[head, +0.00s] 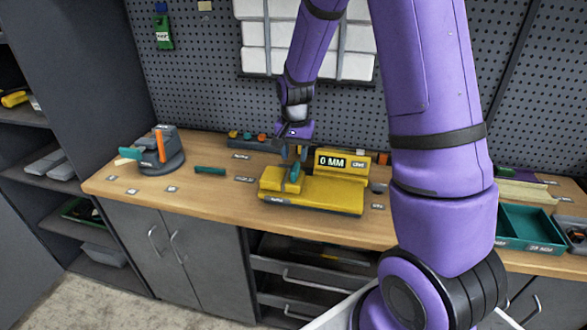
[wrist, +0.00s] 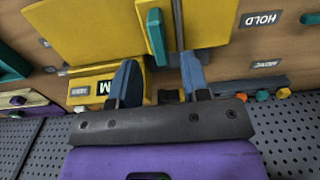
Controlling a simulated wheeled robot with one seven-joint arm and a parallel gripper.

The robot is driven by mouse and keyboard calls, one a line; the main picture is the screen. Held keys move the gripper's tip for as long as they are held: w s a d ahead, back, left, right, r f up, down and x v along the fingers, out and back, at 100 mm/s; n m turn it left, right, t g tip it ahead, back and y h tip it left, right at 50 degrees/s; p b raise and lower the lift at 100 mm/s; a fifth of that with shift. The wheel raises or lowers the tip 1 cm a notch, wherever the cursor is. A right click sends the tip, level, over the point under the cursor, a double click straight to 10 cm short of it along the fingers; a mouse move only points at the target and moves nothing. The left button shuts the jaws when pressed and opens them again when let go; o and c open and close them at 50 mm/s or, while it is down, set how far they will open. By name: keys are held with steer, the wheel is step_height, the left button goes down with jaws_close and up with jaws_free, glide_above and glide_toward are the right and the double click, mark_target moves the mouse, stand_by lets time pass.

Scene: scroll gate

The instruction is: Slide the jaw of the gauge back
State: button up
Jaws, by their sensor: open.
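The yellow gauge (head: 318,196) lies on the wooden bench, with a display reading "0 MM" (head: 332,162) on its raised back part. A yellow block, seemingly the jaw (head: 278,180), stands at its left end with a teal piece (head: 295,173) upright beside it. My gripper (head: 295,157) points down just above the teal piece. In the wrist view, my blue fingers (wrist: 160,62) are apart, and the teal piece (wrist: 156,36) shows between and ahead of their tips. I cannot tell whether they touch it. The left finger partly hides the display (wrist: 105,88).
A grey device with an orange lever (head: 163,148) stands at the bench's left. A teal bar (head: 210,170) lies between it and the gauge. A rail with coloured knobs (head: 252,139) runs behind. Green trays (head: 530,228) stand at the right. A pegboard wall (head: 200,80) closes the back.

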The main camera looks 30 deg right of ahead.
mark_target(295, 167)
steer(key=shift+f, duration=2.7)
steer(key=shift+c, duration=0.2)
jaws_close()
